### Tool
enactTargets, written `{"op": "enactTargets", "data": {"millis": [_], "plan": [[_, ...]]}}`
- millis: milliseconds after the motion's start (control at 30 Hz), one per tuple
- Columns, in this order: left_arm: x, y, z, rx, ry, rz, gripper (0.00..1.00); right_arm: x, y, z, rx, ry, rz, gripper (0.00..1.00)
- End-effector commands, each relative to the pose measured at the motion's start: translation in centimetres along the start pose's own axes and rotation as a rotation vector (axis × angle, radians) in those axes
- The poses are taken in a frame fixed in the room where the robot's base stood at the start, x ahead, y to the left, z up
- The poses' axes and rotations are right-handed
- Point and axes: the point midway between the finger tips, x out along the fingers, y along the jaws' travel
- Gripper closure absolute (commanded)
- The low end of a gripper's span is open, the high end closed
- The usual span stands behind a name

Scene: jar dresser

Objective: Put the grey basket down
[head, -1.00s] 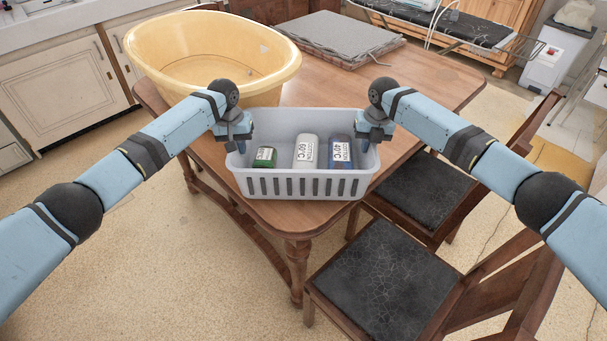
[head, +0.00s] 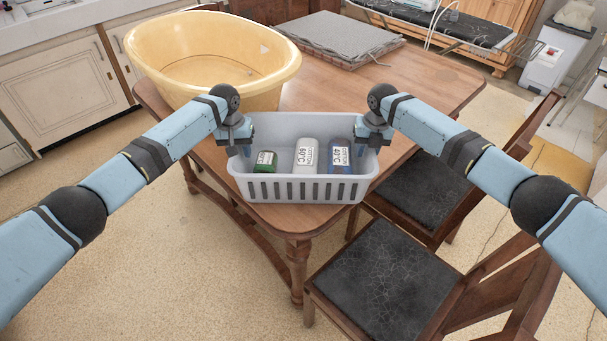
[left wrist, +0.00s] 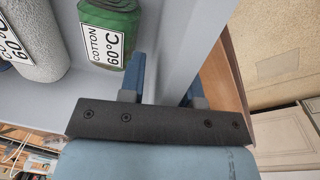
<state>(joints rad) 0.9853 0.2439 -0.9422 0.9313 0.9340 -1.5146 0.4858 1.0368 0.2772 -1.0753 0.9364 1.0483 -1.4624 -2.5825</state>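The grey basket (head: 300,189) is at the near corner of the wooden table, level and upright. I cannot tell whether its bottom touches the tabletop. My left gripper (head: 241,148) is shut on its left side wall; in the left wrist view one finger is inside the wall and one outside (left wrist: 165,88). My right gripper (head: 371,147) is at the right side wall and appears shut on it, its fingertips partly hidden. Inside lie a green roll (head: 265,168), a white roll (head: 306,146) and a blue roll (head: 342,145), with labels.
The wooden table (head: 420,75) bears a large yellow tub (head: 190,40) behind the basket at left and a folded grey cloth (head: 322,35) at the back. Two chairs with dark seats (head: 380,280) stand at right. Free tabletop shows behind the basket.

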Motion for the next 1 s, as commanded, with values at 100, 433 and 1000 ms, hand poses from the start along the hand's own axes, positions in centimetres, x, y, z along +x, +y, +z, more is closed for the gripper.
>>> {"op": "enactTargets", "data": {"millis": [100, 433, 1000], "plan": [[-1.5, -0.1, -0.1, 0.000, 0.002, 0.000, 0.69, 0.0, 0.0, 0.0, 0.000, 0.000, 0.000, 0.69], [-8.4, 0.0, -0.1, 0.000, 0.003, 0.000, 0.69, 0.0, 0.0, 0.0, 0.000, 0.000, 0.000, 0.69], [-11.8, -0.1, 0.0, -0.001, 0.001, 0.000, 0.69, -4.3, 0.0, 0.1, -0.001, -0.003, 0.002, 0.69]]}}
